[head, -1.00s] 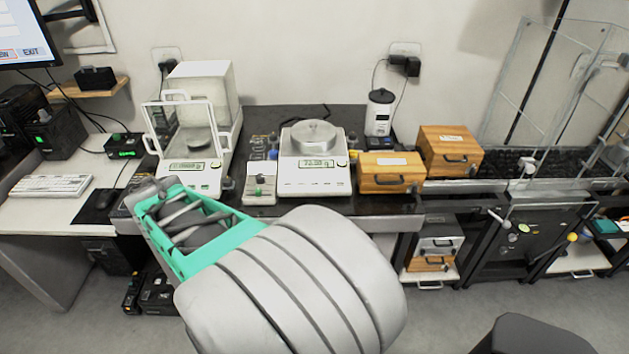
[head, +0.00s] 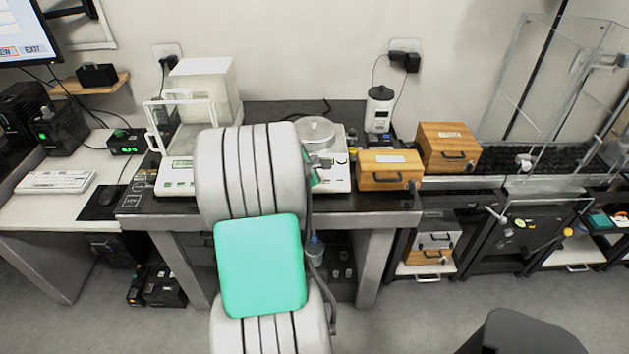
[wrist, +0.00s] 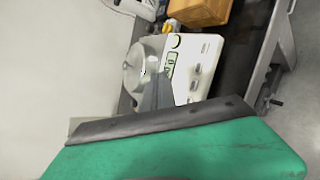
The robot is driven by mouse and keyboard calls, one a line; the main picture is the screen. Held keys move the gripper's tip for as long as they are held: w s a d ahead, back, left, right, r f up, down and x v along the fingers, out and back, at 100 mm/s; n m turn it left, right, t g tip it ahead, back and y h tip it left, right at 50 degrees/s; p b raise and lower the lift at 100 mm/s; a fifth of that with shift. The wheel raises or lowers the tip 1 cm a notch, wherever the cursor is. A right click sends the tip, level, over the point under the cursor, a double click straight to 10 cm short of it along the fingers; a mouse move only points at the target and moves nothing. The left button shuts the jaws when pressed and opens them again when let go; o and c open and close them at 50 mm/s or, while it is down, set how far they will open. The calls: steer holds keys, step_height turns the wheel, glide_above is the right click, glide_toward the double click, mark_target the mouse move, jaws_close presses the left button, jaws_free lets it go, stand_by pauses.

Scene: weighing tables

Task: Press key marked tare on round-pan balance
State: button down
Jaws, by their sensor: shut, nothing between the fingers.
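The round-pan balance (head: 340,178) is on the dark bench in the head view, its left part and display hidden behind my arm. Its round metal pan (head: 316,133) shows above my arm. In the wrist view the white balance (wrist: 207,55) appears turned sideways, with its pan (wrist: 140,68), lit display (wrist: 171,65) and front keys (wrist: 194,77). The key markings are too small to read, so I cannot pick out tare. My gripper (wrist: 151,80) is shut and empty, over the balance near the pan and display. I cannot tell whether it touches anything.
An enclosed balance (head: 176,176) with a glass shield stands to the left, partly behind my arm. Two wooden boxes (head: 390,170) stand close on the right. A white-bodied container (head: 379,112) is behind. Bare bench front (head: 380,205) shows at the right.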

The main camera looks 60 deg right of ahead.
steer(key=f+b, duration=0.2)
steer(key=w+d+f+b, duration=0.1)
steer(key=f+b, duration=0.1)
steer(key=f, duration=0.1)
steer(key=d+f+b, duration=0.1)
steer(key=f+b, duration=0.2)
steer(key=shift+w+d+f, duration=0.15)
steer(key=shift+f, duration=0.1)
stand_by(1.8)
steer(key=shift+f, duration=0.35)
steer(key=shift+w+d+f+b, duration=0.1)
steer(key=shift+d+f+b, duration=0.05)
steer(key=shift+f+b, duration=0.3)
stand_by(0.4)
steer(key=shift+r, duration=0.15)
steer(key=shift+a+r+p, duration=0.2)
steer(key=shift+r+p, duration=0.4)
steer(key=shift+r, duration=0.1)
steer(key=r+p, duration=0.1)
steer(key=a+r+p, duration=0.1)
steer(key=r, duration=0.1)
steer(key=s+r+p, duration=0.1)
steer(key=p, duration=0.1)
steer(key=shift+a+r, duration=0.15)
steer(key=shift+r, duration=0.2)
